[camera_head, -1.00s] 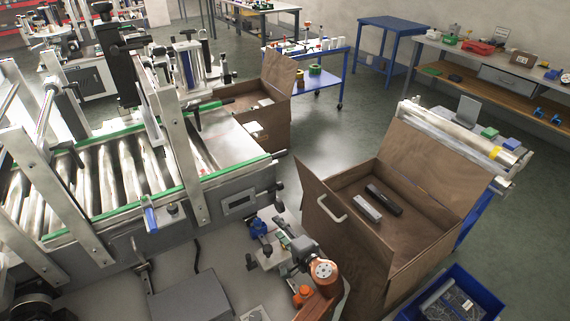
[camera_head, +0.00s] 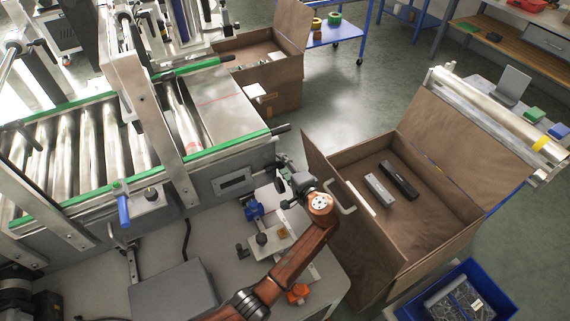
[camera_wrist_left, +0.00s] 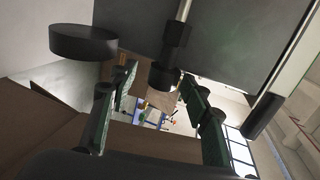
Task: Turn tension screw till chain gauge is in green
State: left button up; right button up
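My left gripper (camera_head: 284,165) is at the end of the roller conveyor, close below a black knob (camera_head: 281,130) that sticks out at the end of the green rail. In the left wrist view its two green-and-dark fingers (camera_wrist_left: 158,100) stand apart, so it is open. A black-ended metal shaft (camera_wrist_left: 163,76) shows between and beyond them; contact cannot be told. A round black knob (camera_wrist_left: 83,42) is at upper left there. A small framed window (camera_head: 234,181), perhaps the chain gauge, sits on the conveyor's side; its reading is too small to tell. My right gripper is not in view.
An open wooden crate (camera_head: 340,165) with a grey and a black bar stands right of my left arm. A blue bin (camera_head: 405,313) is at lower right. Small blue and orange parts lie on the grey bench (camera_head: 240,262) below the conveyor.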

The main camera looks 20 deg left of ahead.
pick_arm(q)
jog(key=shift+w+a+f, duration=0.1)
jog(key=shift+w+a, duration=0.3)
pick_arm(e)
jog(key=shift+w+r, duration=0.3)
